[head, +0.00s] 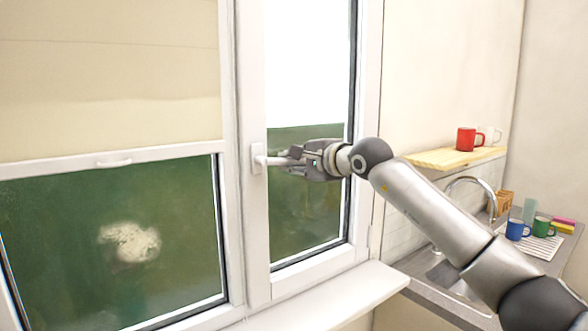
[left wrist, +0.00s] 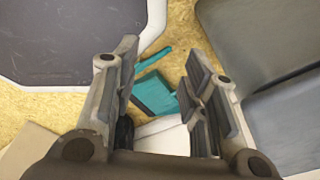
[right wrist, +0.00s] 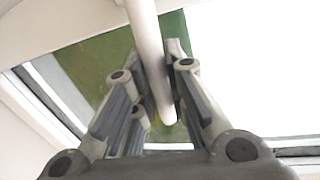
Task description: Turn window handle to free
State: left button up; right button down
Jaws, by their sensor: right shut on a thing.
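The white window handle (head: 260,160) sits on the frame of the right window sash (head: 257,215). Its lever points right, about level, in the head view. My right gripper (head: 291,160) is shut on the lever. In the right wrist view the white lever (right wrist: 150,60) runs between the two fingers of the right gripper (right wrist: 162,85). The sash looks closed in its frame. My left gripper (left wrist: 160,85) shows only in the left wrist view; its fingers are apart with nothing held between them.
A white sill (head: 335,298) runs below the window. A wooden shelf (head: 455,156) with a red mug (head: 469,140) is on the right wall, above a sink counter with a tap (head: 470,180) and mugs. A teal object (left wrist: 154,92) lies below my left gripper.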

jog(key=shift+r+n, duration=0.45)
jog(key=shift+n, duration=0.05)
jog(key=c, duration=1.4)
grip_release()
jog(key=shift+c, duration=0.2)
jog(key=v, duration=1.2)
jog(key=shift+a, duration=0.2)
